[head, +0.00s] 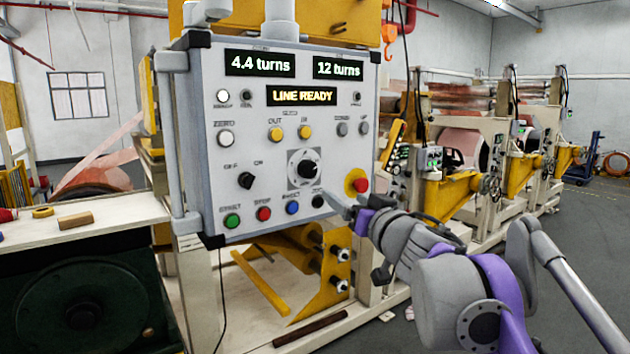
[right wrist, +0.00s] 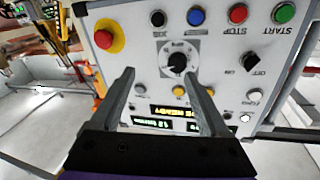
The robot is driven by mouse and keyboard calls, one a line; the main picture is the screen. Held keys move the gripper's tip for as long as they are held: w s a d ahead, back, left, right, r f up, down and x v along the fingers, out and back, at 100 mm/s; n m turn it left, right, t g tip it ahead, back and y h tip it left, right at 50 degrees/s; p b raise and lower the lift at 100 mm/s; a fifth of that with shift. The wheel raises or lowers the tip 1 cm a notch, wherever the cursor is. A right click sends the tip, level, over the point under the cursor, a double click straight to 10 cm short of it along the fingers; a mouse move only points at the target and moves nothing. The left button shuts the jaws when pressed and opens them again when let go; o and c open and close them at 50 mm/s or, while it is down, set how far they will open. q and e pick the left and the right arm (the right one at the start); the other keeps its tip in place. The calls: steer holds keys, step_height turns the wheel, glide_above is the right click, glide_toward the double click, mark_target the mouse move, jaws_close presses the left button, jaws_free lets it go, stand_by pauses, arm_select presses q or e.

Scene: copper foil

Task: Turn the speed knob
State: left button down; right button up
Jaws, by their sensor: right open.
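The speed knob (head: 309,170), a black knob on a round dial with a pale square plate, is on the lower middle of the grey control panel (head: 212,130). My right gripper (head: 343,205) is in front of the panel, below and right of the knob in the head view. In the right wrist view the panel appears upside down. There the right gripper (right wrist: 161,74) is open and empty, and the knob (right wrist: 177,62) shows beyond and between its fingertips, apart from them. My left gripper is not in view.
A red emergency button (head: 361,185) on a yellow base sits right of the knob. Green (head: 232,221), red (head: 263,214), blue and black buttons lie below it. A black selector (head: 246,180) is left. The displays read 4.4 turns, 12 turns and LINE READY.

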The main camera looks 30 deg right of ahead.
mark_target(310, 172)
steer(key=w+r+y, duration=0.1)
steer(key=w, duration=0.2)
steer(key=w+r+y+p, duration=0.1)
steer(key=w, duration=0.3)
steer(key=w+a+r+n, duration=0.1)
steer(key=w, duration=0.2)
steer(key=shift+w+a+y, duration=0.1)
steer(key=shift+w+y, duration=0.2)
steer(key=shift+y, duration=0.1)
steer(key=shift+c, duration=0.2)
jaws_close()
